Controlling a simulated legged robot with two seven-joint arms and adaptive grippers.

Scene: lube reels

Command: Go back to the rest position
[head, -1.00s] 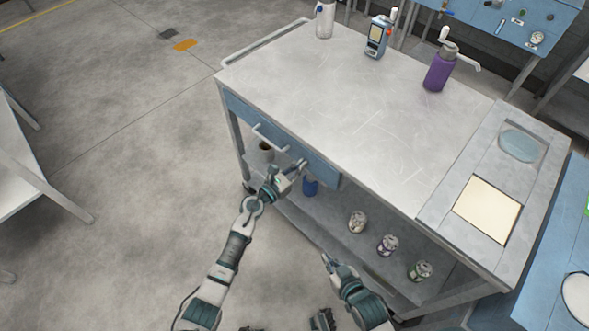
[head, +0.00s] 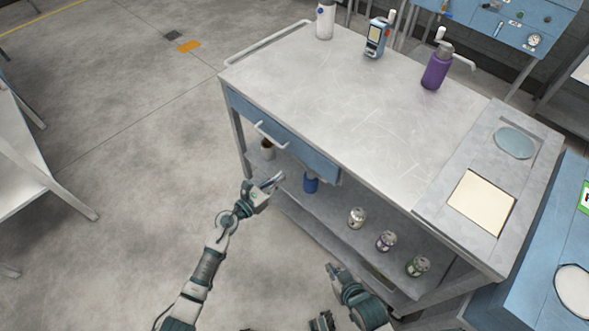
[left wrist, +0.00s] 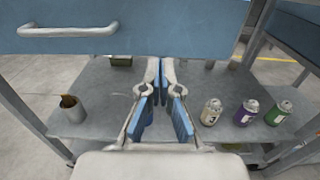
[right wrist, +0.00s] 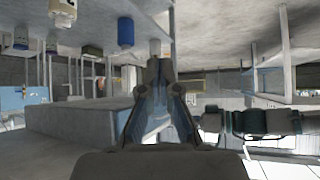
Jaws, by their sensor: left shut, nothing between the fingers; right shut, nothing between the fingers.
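My left gripper (head: 275,181) is shut and empty in the head view. It is in front of the grey workbench (head: 330,95), below and apart from the white handle (head: 271,135) of the blue drawer (head: 285,138). In the left wrist view the left gripper (left wrist: 161,85) points at the lower shelf, with the drawer handle (left wrist: 68,30) at upper left. My right gripper (head: 331,267) is shut and empty, low in front of the bench. It also shows in the right wrist view (right wrist: 158,75). The drawer looks closed.
The lower shelf (head: 330,228) holds a blue container (head: 311,182), several cans and a cup (left wrist: 70,108). Open floor (head: 130,150) lies left of the bench.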

